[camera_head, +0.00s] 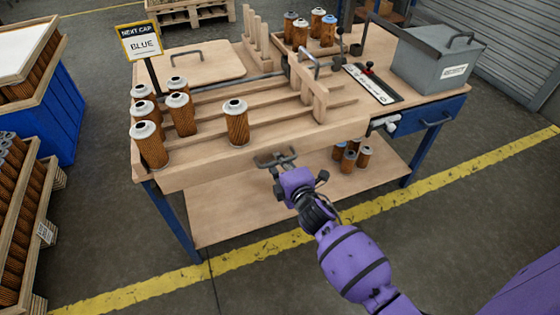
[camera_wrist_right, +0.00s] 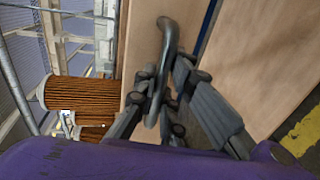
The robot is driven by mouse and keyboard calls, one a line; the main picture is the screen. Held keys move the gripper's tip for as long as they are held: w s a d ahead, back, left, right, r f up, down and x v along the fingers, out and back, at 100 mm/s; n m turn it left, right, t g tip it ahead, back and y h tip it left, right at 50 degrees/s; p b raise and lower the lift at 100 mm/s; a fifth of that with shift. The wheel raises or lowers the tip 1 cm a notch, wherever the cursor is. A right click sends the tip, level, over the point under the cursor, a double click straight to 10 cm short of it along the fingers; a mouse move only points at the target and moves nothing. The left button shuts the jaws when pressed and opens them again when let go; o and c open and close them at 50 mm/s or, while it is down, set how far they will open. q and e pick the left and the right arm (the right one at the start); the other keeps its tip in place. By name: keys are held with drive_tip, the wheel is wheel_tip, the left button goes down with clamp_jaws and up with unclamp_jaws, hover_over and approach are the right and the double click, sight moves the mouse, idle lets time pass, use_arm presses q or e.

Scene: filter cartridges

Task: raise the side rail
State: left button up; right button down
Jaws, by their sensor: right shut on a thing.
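The side rail (camera_head: 210,165) is a long pale wooden board along the front edge of the workbench. A grey metal handle (camera_head: 268,154) sits on its front face. My right gripper (camera_head: 278,160) is shut on this handle. In the right wrist view the bent handle (camera_wrist_right: 168,38) passes between the fingers of the gripper (camera_wrist_right: 160,100), against the wooden board (camera_wrist_right: 147,45). My left gripper is not in view.
Several orange cartridges with grey caps stand behind the rail, the nearest (camera_head: 236,122) close to it. More cartridges (camera_head: 350,158) stand on the lower shelf (camera_head: 235,215). A sign (camera_head: 141,42) reads "NEXT CAP BLUE". A grey box (camera_head: 432,65) stands at the right end.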

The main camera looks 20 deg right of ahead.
sight(280, 150)
wheel_tip(280, 150, up, 6)
drive_tip(key=p, duration=0.4)
drive_tip(key=shift+w+f, duration=0.1)
drive_tip(key=shift+f, duration=0.2)
drive_tip(key=c, duration=1.8)
unclamp_jaws()
drive_tip(key=shift+s, duration=0.2)
drive_tip(key=v, duration=1.1)
drive_tip(key=shift+s, duration=0.4)
